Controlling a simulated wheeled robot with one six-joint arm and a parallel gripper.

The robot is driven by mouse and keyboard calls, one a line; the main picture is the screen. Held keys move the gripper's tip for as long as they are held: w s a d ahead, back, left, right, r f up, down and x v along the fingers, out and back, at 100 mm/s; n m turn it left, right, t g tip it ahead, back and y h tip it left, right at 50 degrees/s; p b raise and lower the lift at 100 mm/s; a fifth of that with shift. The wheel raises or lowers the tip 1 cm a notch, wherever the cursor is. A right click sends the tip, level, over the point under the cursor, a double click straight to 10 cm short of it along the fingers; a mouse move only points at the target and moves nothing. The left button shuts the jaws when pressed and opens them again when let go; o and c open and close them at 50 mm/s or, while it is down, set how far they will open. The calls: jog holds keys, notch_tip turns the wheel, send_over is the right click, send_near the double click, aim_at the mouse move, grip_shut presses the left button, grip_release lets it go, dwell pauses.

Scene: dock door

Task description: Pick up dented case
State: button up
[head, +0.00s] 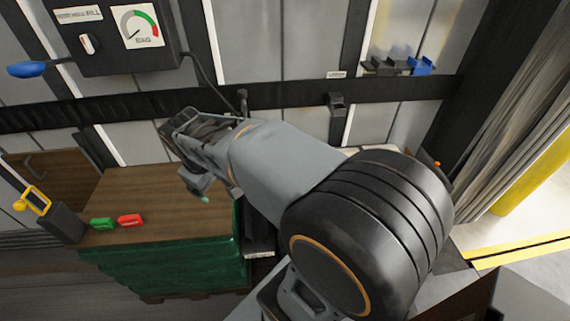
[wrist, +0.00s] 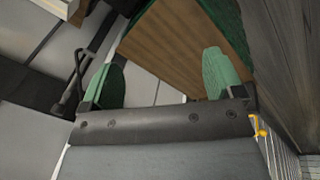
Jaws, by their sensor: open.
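I cannot make out a dented case for certain in either view. My gripper (wrist: 165,80) is open, its two green fingertips wide apart with nothing between them. Behind the fingertips are a brown wooden top (wrist: 180,42) and pale wall panels. In the head view my arm reaches left across the middle, and one green fingertip (head: 205,199) shows beside the right end of the wooden top (head: 160,195). My arm hides part of the area behind and below it. A partly cut-off pale box-like thing (wrist: 58,7) shows at the wrist view's top left; I cannot tell what it is.
The wooden top lies on a green-wrapped load (head: 165,268). A gauge panel (head: 135,30) and dark rail (head: 270,95) are on the wall. A curtain (head: 510,130) hangs right.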

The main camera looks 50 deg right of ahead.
jog(key=shift+o, duration=1)
jog(key=w+d+f+n+g+h+b, duration=0.1)
jog(key=w+d+f+n+g+h, duration=0.1)
jog(key=w+d, duration=0.5)
jog(key=shift+w+d+f+n+g, duration=0.25)
jog(key=shift+w+f+n+g, duration=0.15)
jog(key=shift+f, duration=0.2)
jog(key=w+d+f+n+g+h+b, duration=0.1)
jog(key=w+d+f+n+g+h, duration=0.1)
jog(key=w+d+f, duration=0.3)
jog(key=w+d+f+n+g+h+b, duration=0.1)
jog(key=w+d+f+n+g+h, duration=0.2)
jog(key=d, duration=0.4)
jog(key=s+d+f, duration=0.1)
jog(key=d+f, duration=0.3)
jog(key=s+d+f+g+h, duration=0.1)
jog(key=d+f, duration=0.3)
jog(key=s+d+f+g, duration=0.1)
jog(key=d+f, duration=0.3)
jog(key=d, duration=0.1)
jog(key=shift+s+n+h+b, duration=0.1)
jog(key=shift+n+h+b, duration=0.2)
jog(key=shift+h, duration=0.1)
jog(key=shift+p+x, duration=0.6)
jog(key=shift+x, duration=2.05)
jog(key=shift+s+a, duration=0.1)
jog(key=shift+a, duration=0.05)
jog(key=shift+c, duration=0.5)
